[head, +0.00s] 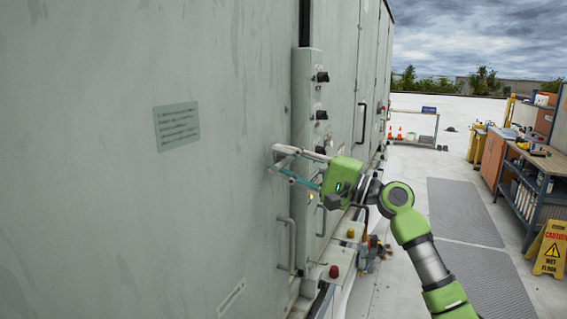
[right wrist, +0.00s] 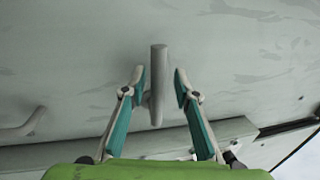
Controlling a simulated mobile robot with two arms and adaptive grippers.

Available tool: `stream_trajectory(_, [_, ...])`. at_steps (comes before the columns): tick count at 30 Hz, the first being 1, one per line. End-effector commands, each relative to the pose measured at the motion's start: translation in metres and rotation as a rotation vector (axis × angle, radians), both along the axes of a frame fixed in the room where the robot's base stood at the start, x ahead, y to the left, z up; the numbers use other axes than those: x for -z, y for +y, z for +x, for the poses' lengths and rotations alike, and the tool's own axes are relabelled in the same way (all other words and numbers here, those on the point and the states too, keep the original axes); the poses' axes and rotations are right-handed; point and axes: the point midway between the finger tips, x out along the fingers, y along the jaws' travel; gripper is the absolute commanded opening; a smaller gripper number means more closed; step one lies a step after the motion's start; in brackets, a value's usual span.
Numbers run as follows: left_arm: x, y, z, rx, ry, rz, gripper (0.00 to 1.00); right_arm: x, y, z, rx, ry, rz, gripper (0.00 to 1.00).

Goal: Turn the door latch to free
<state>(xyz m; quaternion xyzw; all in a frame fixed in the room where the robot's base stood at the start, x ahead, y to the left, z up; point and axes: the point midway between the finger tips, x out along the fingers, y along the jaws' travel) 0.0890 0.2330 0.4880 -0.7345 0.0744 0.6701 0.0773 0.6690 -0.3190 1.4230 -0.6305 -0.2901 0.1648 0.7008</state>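The door latch (right wrist: 157,70) shows in the right wrist view as a short grey bar standing out from the pale grey-green door (head: 200,210). It runs up and down in that picture. My right gripper (head: 277,159) is at the door surface near the door's right edge. Its two teal-lined fingers also show in the right wrist view (right wrist: 159,84), spread on either side of the latch with a small gap at each side. In the head view the latch cannot be made out at the fingers. My left gripper is not in view.
A door handle (head: 291,246) stands below the gripper. A column with dark knobs (head: 320,77) is just right of the door. Red (head: 334,271) and yellow buttons stick out lower down.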

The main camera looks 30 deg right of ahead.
Motion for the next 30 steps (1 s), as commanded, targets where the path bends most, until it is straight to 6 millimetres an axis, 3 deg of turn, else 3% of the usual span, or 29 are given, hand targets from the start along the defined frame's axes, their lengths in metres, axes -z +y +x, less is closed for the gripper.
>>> stream_trajectory(10, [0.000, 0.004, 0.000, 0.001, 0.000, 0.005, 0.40, 0.005, -0.008, -0.009, 0.001, 0.003, -0.004, 0.28])
stream_trajectory(22, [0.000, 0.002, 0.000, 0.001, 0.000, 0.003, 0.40, 0.021, -0.055, -0.071, 0.000, 0.003, -0.004, 0.28])
stream_trajectory(30, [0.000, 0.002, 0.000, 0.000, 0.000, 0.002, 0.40, 0.024, -0.070, -0.092, 0.000, 0.001, -0.001, 0.28])
